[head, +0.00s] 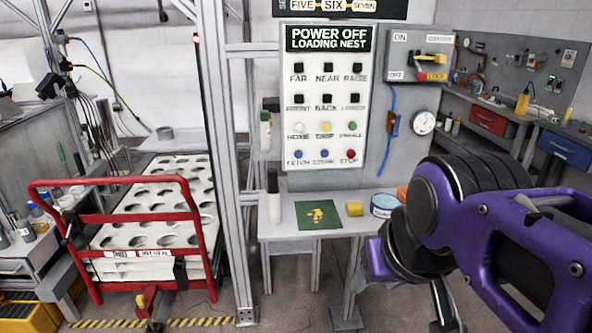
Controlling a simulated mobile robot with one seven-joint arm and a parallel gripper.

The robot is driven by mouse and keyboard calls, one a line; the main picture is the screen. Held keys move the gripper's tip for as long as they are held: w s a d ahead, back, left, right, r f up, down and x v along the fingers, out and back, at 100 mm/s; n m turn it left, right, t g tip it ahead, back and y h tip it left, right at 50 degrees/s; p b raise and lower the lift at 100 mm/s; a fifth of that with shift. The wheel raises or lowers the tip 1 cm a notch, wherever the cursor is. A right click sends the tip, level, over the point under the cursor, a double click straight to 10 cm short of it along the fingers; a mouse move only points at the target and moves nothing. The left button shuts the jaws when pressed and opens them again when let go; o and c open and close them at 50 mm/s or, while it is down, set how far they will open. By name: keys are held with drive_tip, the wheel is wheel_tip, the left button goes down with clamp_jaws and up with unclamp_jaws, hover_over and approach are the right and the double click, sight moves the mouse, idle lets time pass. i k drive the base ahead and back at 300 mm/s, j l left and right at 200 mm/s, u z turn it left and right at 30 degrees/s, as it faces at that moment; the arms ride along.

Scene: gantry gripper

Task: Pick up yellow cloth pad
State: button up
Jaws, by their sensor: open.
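A small yellow block-shaped pad (354,208) lies on the narrow grey shelf below the control panel. It sits between a green mat (306,224) with a yellow mark and a round blue-and-white tub (384,204). It looks like the yellow cloth pad, but its texture is too small to tell. My purple and black arm fills the right side, and its lower part reaches in front of the shelf's right end. I cannot make out my gripper's fingers. Nothing visible touches the pad.
An orange item (401,194) stands beside the tub, partly behind my arm. A dark-topped bottle (273,196) stands at the shelf's left end. A grey frame post (226,160) and a red-railed cart (118,248) are on the left. The panel (327,110) rises behind the shelf.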

sight(353, 208)
drive_tip(key=i+l+z, duration=0.15)
drive_tip(key=z, duration=0.35)
drive_tip(key=i+l, duration=0.1)
drive_tip(key=i, duration=0.6)
